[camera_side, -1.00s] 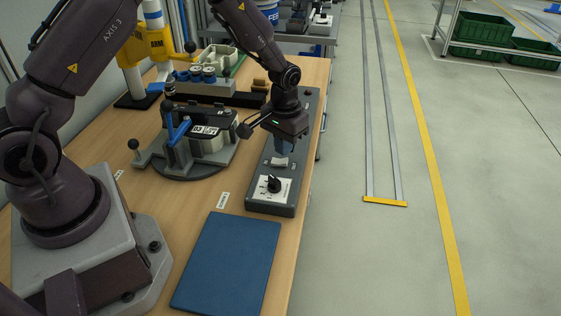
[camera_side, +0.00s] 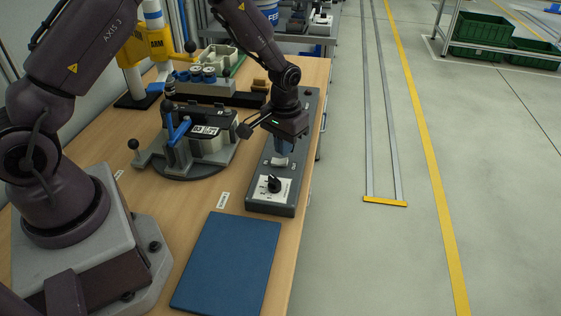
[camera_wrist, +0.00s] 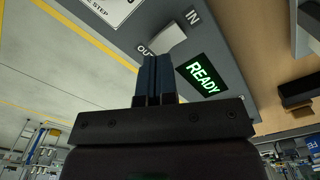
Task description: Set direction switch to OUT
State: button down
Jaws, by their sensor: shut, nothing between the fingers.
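The direction switch is a white rocker (camera_side: 280,162) on the grey control box (camera_side: 263,195). In the wrist view the rocker (camera_wrist: 168,40) sits between an IN label (camera_wrist: 193,18) and an OUT label (camera_wrist: 145,51). My gripper (camera_side: 281,152) points down over the box with its blue fingers shut and empty. In the wrist view the fingertips (camera_wrist: 154,58) are at the rocker's OUT-side edge and partly cover the OUT label. I cannot tell whether they touch the rocker, or which way it is tipped.
A green READY display (camera_wrist: 203,75) is beside the switch. A black knob (camera_side: 273,184) on a white plate is at the box's near end. A clamp fixture with a blue lever (camera_side: 178,130) stands left of the box. A blue mat (camera_side: 228,262) lies in front, bare.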

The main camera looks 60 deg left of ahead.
aim_at(284, 160)
jog(key=shift+f, duration=1.3)
dwell(0.4)
jog(key=shift+r, duration=3.55)
